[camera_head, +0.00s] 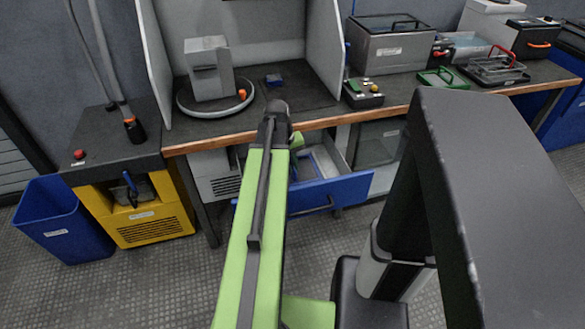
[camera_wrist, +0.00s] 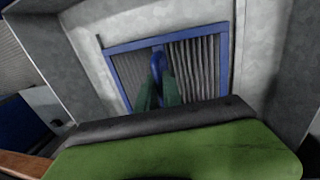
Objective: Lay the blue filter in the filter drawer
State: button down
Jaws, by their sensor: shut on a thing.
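The blue filter (camera_wrist: 222,60) has a blue frame around grey pleats and shows in the wrist view. My gripper (camera_wrist: 158,88) is shut on the upright blue handle at its middle. Pale grey surfaces surround the filter in this view; I cannot tell whether it touches them. In the head view, an open drawer with a blue front (camera_head: 345,190) stands out beneath the bench, with a pale interior partly visible.
The wooden-edged bench (camera_head: 385,112) runs above the drawer. A grey device on a round base (camera_head: 210,70) and a small control box (camera_head: 362,94) stand on it. A yellow unit (camera_head: 140,215) and a blue bin (camera_head: 62,220) stand at left. The floor before them is clear.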

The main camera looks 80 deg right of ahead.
jog(key=c, duration=1.5)
grip_release()
notch_tip(320, 180, up, 12)
jog(key=w+a+p, duration=0.1)
jog(key=w+p, duration=0.1)
jog(key=p, duration=1)
jog(key=shift+w, duration=0.1)
